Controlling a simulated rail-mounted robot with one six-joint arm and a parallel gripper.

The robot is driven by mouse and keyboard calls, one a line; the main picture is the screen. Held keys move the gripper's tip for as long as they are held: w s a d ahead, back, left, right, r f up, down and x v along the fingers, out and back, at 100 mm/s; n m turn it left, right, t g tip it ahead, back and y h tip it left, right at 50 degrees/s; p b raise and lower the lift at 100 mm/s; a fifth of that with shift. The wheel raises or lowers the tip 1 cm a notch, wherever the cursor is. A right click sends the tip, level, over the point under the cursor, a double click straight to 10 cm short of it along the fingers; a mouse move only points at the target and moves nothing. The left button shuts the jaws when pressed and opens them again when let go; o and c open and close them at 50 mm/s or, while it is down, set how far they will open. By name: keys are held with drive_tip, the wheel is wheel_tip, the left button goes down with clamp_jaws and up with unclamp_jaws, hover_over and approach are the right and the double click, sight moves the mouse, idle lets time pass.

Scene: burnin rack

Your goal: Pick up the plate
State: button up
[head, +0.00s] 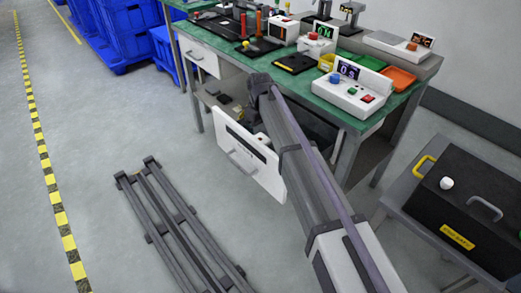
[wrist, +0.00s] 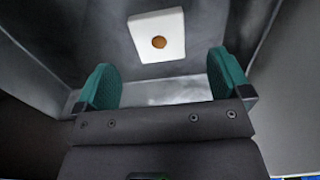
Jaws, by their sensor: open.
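A square white plate (wrist: 143,30) with a round copper-brown spot in its middle lies on a grey floor in the wrist view, which appears to be inside an open drawer. My gripper (wrist: 162,80) is open, with its two teal fingers wide apart and nothing between them. The plate is beyond the fingertips and apart from them, near the middle of the gap. In the head view the open lower drawer (head: 240,172) has a white front and a grey handle. My arm reaches over it and hides part of its inside, and I cannot make out my gripper there.
Grey drawer walls stand at both sides in the wrist view. The green workbench (head: 262,60) above carries several devices and trays. A black case (head: 470,200) sits on a stand at the right. A grey rail frame (head: 165,215) lies on the floor.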

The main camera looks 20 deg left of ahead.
sight(260, 139)
drive_tip(key=shift+f, duration=0.3)
wheel_tip(260, 139, down, 6)
drive_tip(key=b, duration=0.5)
drive_tip(key=shift+w+a+r, duration=0.1)
drive_tip(key=shift+w+r, duration=0.05)
drive_tip(key=shift+r, duration=0.4)
drive_tip(key=c, duration=1)
